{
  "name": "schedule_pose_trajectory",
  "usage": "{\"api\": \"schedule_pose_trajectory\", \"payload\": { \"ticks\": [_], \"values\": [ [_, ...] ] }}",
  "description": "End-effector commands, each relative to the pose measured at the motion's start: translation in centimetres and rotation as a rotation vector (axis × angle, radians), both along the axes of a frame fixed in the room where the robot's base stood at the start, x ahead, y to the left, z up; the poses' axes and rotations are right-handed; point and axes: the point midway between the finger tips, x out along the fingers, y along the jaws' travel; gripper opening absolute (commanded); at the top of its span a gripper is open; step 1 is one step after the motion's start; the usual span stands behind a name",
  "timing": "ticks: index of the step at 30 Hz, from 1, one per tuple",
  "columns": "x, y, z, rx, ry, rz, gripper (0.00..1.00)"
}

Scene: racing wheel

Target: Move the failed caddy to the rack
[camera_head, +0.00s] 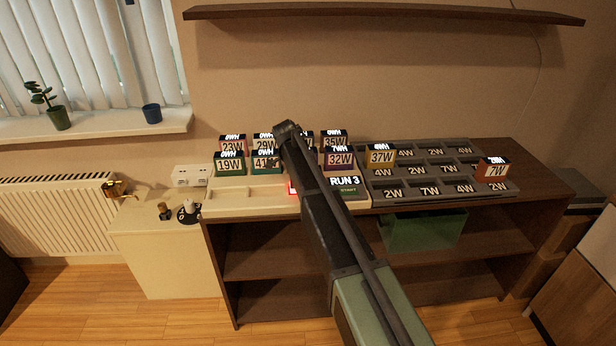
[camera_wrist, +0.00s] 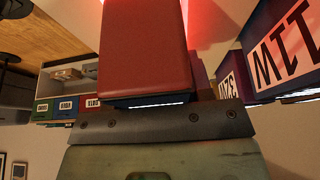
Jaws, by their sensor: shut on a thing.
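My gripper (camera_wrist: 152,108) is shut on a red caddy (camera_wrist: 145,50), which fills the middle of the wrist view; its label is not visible. In the head view, my gripper end (camera_head: 287,130) is over the caddies on the pale station, and the held caddy is hidden behind my arm. A red light (camera_head: 293,189) glows at the station beside my arm; red glow also shows behind the held caddy in the wrist view. The grey rack (camera_head: 430,192) is to the right, with slots marked 2W, 4W and 7W. It bears a 37W caddy (camera_head: 381,157) and an orange-brown 7W caddy (camera_head: 492,170).
Caddies 19W (camera_head: 229,165), 23W (camera_head: 232,145), 29W (camera_head: 263,142), 35W (camera_head: 334,139) and 32W (camera_head: 339,160) stand close around my arm. A purple caddy (camera_wrist: 285,45) is near at right in the wrist view. Many rack slots look empty.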

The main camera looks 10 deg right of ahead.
Motion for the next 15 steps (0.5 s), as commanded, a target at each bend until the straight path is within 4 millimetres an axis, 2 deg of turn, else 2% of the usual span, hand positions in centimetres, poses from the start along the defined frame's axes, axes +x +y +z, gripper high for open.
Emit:
{"api": "schedule_pose_trajectory", "payload": {
  "ticks": [5, 6, 11, 15],
  "values": [
    [0.0, 0.0, 0.1, 0.0, 0.0, 0.0, 0.09],
    [0.0, 0.0, 0.1, 0.0, 0.0, 0.0, 0.51],
    [0.0, 0.0, 0.1, 0.0, 0.0, 0.0, 0.76],
    [-0.01, -0.01, 0.09, 0.0, 0.0, 0.0, 0.76]
  ]
}}
